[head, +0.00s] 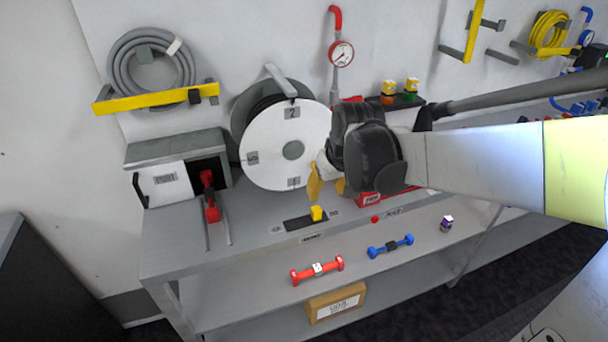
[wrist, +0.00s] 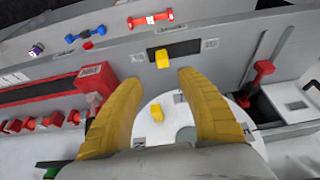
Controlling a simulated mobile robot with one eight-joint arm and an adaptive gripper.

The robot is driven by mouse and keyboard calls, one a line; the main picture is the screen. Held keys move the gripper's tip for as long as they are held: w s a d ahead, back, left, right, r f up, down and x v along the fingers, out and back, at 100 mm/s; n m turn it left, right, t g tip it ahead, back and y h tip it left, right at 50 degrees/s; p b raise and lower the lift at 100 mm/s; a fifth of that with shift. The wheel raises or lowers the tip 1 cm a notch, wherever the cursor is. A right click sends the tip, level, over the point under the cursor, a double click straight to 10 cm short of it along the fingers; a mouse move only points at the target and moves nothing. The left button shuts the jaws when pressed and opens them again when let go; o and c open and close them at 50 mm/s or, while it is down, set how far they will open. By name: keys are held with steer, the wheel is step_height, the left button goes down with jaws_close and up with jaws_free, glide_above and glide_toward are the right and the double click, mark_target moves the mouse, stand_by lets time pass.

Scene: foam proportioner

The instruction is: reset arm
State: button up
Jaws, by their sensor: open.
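My gripper (head: 327,187) is in front of the lower right part of the white reel disc (head: 262,150). Its yellow fingers are spread apart with nothing between the tips in the wrist view (wrist: 158,82). A yellow block (head: 317,213) sits on a black plate at the bench front. It also shows in the wrist view (wrist: 178,52), beyond the fingertips. A small yellow piece (wrist: 181,97) shows against the disc between the fingers in the wrist view. My arm reaches in from the right in the head view and hides part of the bench and wall.
A red-handled lever (head: 211,210) stands on the bench, left of the reel. A red box (head: 368,200) is close to my gripper's right. Red (head: 317,269) and blue (head: 390,245) dumbbell-shaped parts lie on the lower shelf. A gauge (head: 341,54) hangs above.

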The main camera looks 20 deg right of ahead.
steer(key=s+a+r+t, duration=0.1)
steer(key=s+a, duration=0.2)
steer(key=s, duration=0.4)
steer(key=s+a+r+t, duration=0.1)
steer(key=s+a+r, duration=0.1)
steer(key=s, duration=0.6)
steer(key=shift+s+a+r+t, duration=0.15)
steer(key=shift+s+a+t, duration=0.2)
steer(key=shift+a, duration=0.4)
steer(key=shift+w, duration=0.1)
steer(key=shift+c, duration=0.4)
stand_by(0.4)
